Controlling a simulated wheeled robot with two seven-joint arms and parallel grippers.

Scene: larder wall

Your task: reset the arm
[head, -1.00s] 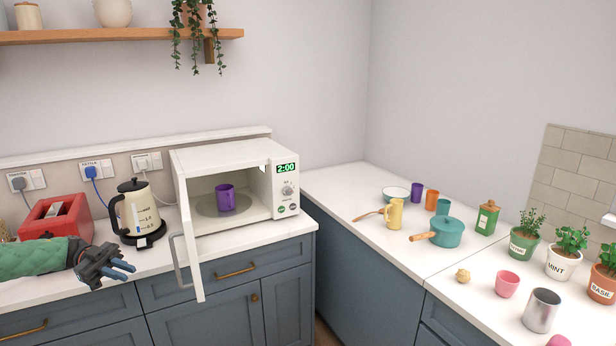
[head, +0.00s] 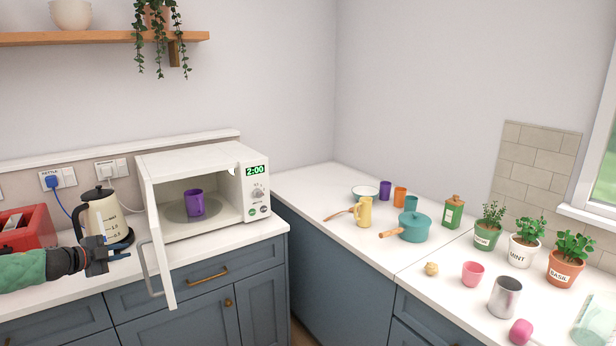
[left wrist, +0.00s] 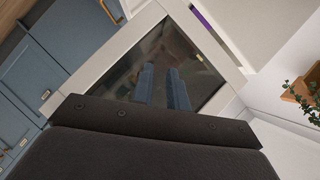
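My left gripper (head: 122,251) reaches in from the left in the head view, in front of the cream kettle and left of the open microwave door. Its two blue fingers also show in the left wrist view (left wrist: 161,86), a narrow gap between them and nothing held. Behind them in that view is the dark glass of the microwave door (left wrist: 205,65). A purple mug (head: 194,203) stands inside the white microwave (head: 200,160), whose door (head: 158,240) hangs open towards me. My right gripper is not in view.
The kettle (head: 103,217) and red toaster (head: 28,226) stand close by my left arm. On the right counter are a teal pot (head: 414,228), yellow jug (head: 363,212), metal cup (head: 504,297), pink cup (head: 473,273) and potted herbs (head: 565,262).

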